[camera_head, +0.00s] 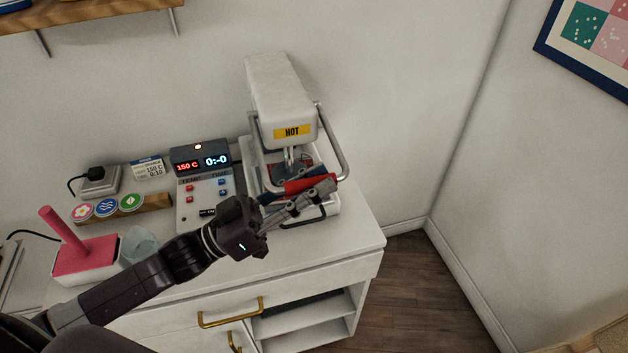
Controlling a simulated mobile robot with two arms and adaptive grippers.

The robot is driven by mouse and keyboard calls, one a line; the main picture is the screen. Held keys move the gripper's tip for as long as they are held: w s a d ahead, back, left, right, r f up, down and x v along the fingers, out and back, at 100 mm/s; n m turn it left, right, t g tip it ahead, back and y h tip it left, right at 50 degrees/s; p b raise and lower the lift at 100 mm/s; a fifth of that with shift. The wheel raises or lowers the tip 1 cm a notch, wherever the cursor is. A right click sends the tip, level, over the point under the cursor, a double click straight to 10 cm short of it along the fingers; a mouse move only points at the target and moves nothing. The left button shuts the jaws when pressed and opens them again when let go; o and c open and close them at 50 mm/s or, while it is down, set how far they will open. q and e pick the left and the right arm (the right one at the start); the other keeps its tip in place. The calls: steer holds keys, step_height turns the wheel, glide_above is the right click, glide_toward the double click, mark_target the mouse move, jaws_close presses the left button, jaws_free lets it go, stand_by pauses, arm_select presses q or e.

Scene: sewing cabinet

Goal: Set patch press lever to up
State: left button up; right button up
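The patch press (281,88) stands at the back right of the cabinet top, with a white upper arm and a yellow HOT label. Its metal lever (338,150) is a bent bar that comes down along the sides of the press toward the front. A red bar (308,185), which looks like the lever's grip, lies low at the front. My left gripper (318,185) reaches in from the left, with its fingers on either side of the red bar. Whether they press on it I cannot tell. The fingers hide part of the press base. My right gripper is not in view.
A control box (205,200) showing 150 C stands left of the press. Round patches on a wooden holder (150,204), a pink-topped container (88,256) and a clear cup (140,243) are farther left. The wall is close behind; open floor (410,290) lies right of the cabinet.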

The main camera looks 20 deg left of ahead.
arm_select(q)
jaws_close()
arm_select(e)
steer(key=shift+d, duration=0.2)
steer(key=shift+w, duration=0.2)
arm_select(q)
steer(key=shift+r, duration=0.1)
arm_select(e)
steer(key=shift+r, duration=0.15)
